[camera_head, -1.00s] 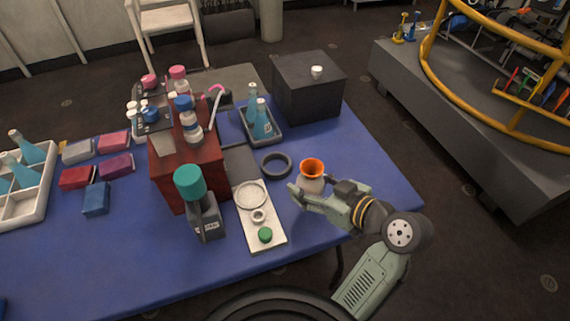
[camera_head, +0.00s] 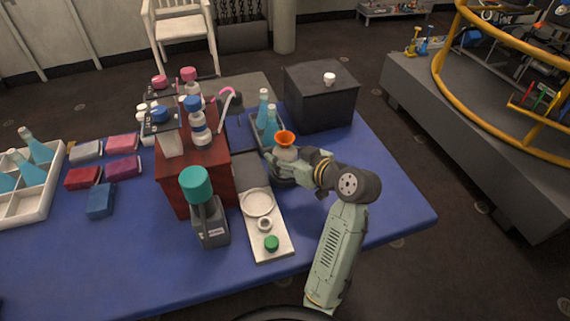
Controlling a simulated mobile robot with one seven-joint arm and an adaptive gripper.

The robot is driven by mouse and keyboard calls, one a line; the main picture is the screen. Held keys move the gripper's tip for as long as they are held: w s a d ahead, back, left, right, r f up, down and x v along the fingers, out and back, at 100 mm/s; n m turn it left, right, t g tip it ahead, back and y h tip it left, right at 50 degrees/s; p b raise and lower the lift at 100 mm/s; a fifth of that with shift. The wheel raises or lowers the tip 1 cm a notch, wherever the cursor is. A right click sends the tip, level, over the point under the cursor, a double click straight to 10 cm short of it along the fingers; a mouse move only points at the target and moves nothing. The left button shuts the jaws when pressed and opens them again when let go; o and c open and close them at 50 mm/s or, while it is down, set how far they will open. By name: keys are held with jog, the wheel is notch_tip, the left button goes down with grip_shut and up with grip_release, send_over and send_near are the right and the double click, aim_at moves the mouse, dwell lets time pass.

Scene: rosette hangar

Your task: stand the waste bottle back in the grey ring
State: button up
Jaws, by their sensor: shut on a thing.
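The waste bottle (camera_head: 286,152), pale with a flared orange funnel top (camera_head: 285,138), is upright in my gripper (camera_head: 284,160). My gripper comes from the right and is shut around the bottle's body. The dark grey ring (camera_head: 283,181) lies on the blue table and shows only in part, below my gripper. The bottle appears over the ring, but its lower end is hidden. I cannot tell whether it is inside the ring or above it.
A tray with blue bottles (camera_head: 269,122) stands just behind the bottle, and a dark box (camera_head: 320,97) behind right. A red box (camera_head: 195,172) with bottles and a white plate (camera_head: 270,225) with a green cap are left. The table's right front (camera_head: 390,205) is clear.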

jog(key=shift+f, duration=0.95)
jog(key=shift+f+b, duration=0.1)
jog(key=shift+b, duration=0.25)
jog(key=shift+f, duration=0.15)
jog(key=o, duration=1.3)
jog(key=shift+r, duration=0.3)
jog(key=b+v, duration=0.1)
jog(key=v, duration=1.1)
jog(key=shift+b, duration=0.35)
